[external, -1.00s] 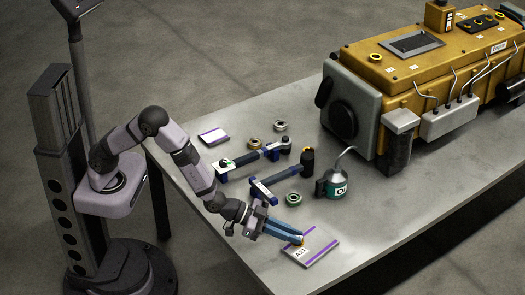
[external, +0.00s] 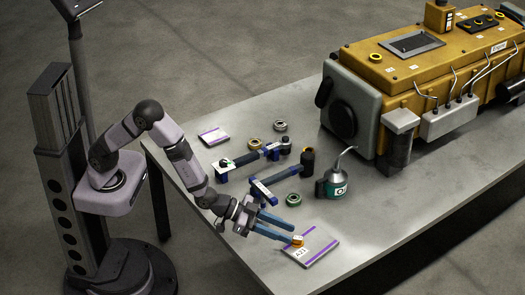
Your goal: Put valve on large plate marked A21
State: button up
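The large plate marked A21 (external: 318,250) lies flat at the table's near edge. It is pale with purple stripes and a white A21 label. A small orange-yellow piece (external: 297,240), which appears to be the valve, rests on the plate's left part, just above the label. My gripper (external: 293,231) has long blue fingers that are spread apart. It is open and empty. Its lower fingertip ends close to the left of the orange piece; I cannot tell whether they touch.
A smaller purple-striped plate (external: 213,136) lies at the table's far left. Several rings, including a green one (external: 293,200), two blue-and-black tools (external: 280,186) and an oil can (external: 334,184) lie behind my gripper. A yellow engine (external: 420,75) fills the back right. The table right of the plate is clear.

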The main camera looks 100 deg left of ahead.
jog(key=p+v, duration=0.1)
jog(key=v, duration=0.8)
jog(key=shift+p, duration=0.35)
jog(key=shift+s, duration=0.1)
